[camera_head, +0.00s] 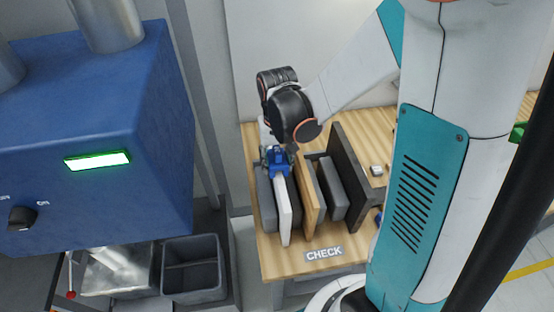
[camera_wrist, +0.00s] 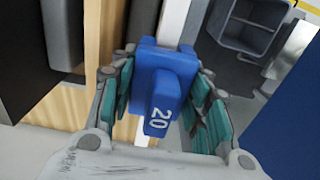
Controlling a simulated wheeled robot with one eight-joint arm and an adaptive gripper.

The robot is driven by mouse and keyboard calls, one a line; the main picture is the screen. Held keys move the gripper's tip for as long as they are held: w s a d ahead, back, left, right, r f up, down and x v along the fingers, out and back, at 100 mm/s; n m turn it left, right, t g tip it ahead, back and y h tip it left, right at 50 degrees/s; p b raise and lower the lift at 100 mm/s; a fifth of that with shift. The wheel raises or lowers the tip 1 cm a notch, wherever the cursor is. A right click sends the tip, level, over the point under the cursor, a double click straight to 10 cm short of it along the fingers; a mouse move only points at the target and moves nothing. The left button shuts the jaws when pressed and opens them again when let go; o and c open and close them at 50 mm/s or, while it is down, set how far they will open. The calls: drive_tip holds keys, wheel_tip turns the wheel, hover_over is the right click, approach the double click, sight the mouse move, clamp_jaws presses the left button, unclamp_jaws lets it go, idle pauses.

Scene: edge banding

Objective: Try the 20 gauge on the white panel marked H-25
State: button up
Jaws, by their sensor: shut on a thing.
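My gripper (camera_wrist: 165,62) is shut on a blue gauge (camera_wrist: 160,92) marked 20, with a teal-padded finger on each side of it. In the head view the gauge (camera_head: 278,160) is at the far upper end of a white panel (camera_head: 285,214), which stands on edge among other panels. In the wrist view the white panel (camera_wrist: 173,20) runs up to the gauge and passes out of sight behind it. I cannot tell whether the gauge is seated around the panel's edge or only touching it. No H-25 mark is readable.
A wood-coloured panel (camera_head: 312,200) and dark grey panels (camera_head: 350,165) stand close to the right. A blue machine (camera_head: 110,120) and grey bins (camera_head: 193,270) are to the left.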

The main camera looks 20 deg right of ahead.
sight(277, 149)
drive_tip(key=shift+f, duration=0.1)
idle(0.3)
drive_tip(key=o, duration=1.2)
drive_tip(key=shift+r+p, duration=2.65)
drive_tip(key=shift+r, duration=1.35)
